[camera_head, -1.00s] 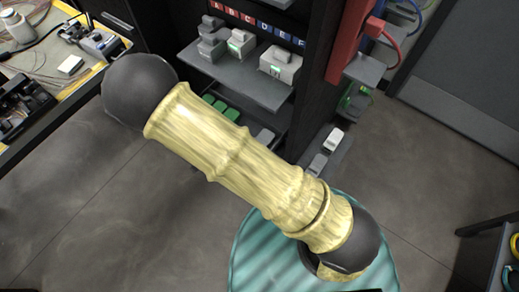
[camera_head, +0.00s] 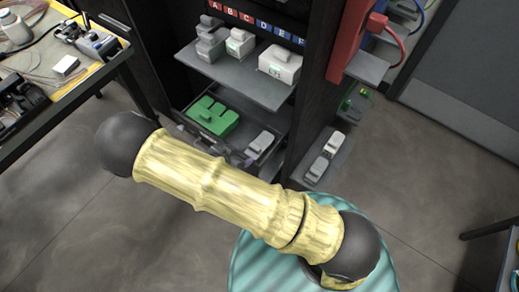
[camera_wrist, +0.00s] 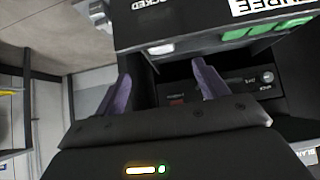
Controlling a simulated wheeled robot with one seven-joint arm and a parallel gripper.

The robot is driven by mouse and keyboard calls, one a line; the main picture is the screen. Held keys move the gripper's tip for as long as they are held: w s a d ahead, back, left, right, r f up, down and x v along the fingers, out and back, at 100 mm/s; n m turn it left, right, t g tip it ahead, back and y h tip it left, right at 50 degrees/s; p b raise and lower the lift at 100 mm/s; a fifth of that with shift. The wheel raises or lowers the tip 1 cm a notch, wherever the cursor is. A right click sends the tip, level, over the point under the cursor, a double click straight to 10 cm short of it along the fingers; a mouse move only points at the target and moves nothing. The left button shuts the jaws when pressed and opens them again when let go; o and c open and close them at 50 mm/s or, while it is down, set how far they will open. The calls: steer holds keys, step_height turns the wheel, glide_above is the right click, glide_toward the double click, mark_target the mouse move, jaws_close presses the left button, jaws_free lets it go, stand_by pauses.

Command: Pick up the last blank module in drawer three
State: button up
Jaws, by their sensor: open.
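In the head view an open drawer (camera_head: 228,152) low in the dark cabinet holds a green block (camera_head: 212,116) at its left. A pale grey module (camera_head: 261,142) lies at its right, probably the blank module. In the wrist view my gripper (camera_wrist: 162,82) is open, with two purple fingers apart and nothing between them. A small white piece (camera_wrist: 160,49) and green pieces (camera_wrist: 235,34) show beyond the fingers, above a dark recess. In the head view my gripper is mostly hidden behind my yellow arm. I cannot read the drawer's whole label.
Above the drawer, a shelf (camera_head: 232,80) with several grey modules stands under lettered tags. A side tray (camera_head: 318,178) with pale modules sits right of the drawer. A cluttered bench (camera_head: 100,62) is at the far left, and a red part (camera_head: 350,42) hangs on the cabinet.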

mark_target(253, 149)
steer(key=shift+b+x, duration=0.55)
steer(key=shift+x, duration=2.25)
steer(key=b+x, duration=0.1)
steer(key=x, duration=0.4)
steer(key=shift+w+d+f, duration=0.1)
steer(key=shift+w+f, duration=0.2)
steer(key=c, duration=1.4)
step_height(253, 149, up, 10)
steer(key=p, duration=0.2)
